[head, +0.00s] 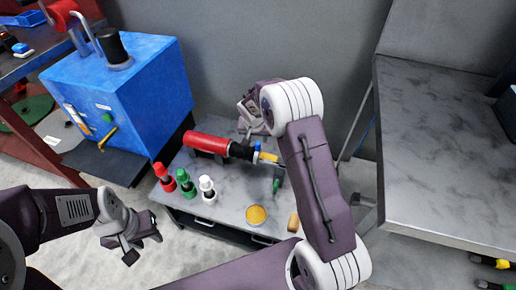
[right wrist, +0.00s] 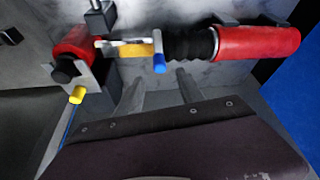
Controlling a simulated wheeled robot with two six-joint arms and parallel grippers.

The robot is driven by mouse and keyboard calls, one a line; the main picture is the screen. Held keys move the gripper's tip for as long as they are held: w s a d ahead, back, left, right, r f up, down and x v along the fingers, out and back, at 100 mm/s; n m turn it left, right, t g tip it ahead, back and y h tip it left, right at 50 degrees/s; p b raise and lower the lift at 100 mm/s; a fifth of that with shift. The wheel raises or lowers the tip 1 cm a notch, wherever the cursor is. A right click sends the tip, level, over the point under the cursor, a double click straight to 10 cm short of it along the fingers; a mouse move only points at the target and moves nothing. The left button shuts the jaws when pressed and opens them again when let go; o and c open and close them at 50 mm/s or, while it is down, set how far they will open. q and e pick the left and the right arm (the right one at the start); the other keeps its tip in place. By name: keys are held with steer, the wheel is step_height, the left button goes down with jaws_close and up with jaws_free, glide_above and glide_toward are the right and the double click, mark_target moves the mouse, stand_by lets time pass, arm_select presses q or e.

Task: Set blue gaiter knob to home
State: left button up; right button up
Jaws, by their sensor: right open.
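The blue gaiter knob (right wrist: 159,64) is a short blue peg below a yellow-orange block (right wrist: 136,49), beside the black ribbed gaiter (right wrist: 190,44) on the red cylinder (right wrist: 258,43). In the head view, a small blue spot shows near the gaiter (head: 240,151), close to my right arm. My right gripper (right wrist: 160,79) is open and empty in the right wrist view. Its two fingers point toward the blue knob, which appears just beyond their tips. In the head view the gripper is partly hidden by its wrist. My left gripper (head: 138,246) is at lower left, apart from the table; its jaw gap is unclear.
Red (head: 164,177), green (head: 185,182) and white (head: 207,188) knobbed posts stand on the table (head: 226,206) with a yellow disc (head: 256,215). A blue machine (head: 125,95) is at left. A grey bench (head: 440,150) is at right. A yellow knob (right wrist: 77,95) shows near the red end piece.

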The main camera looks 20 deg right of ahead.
mark_target(258, 144)
steer(key=b+x, duration=0.2)
steer(key=x, duration=0.6)
steer(key=shift+w+d+f, duration=0.1)
steer(key=shift+w+f, duration=0.05)
steer(key=shift+f, duration=0.05)
jaws_close()
stand_by(1.1)
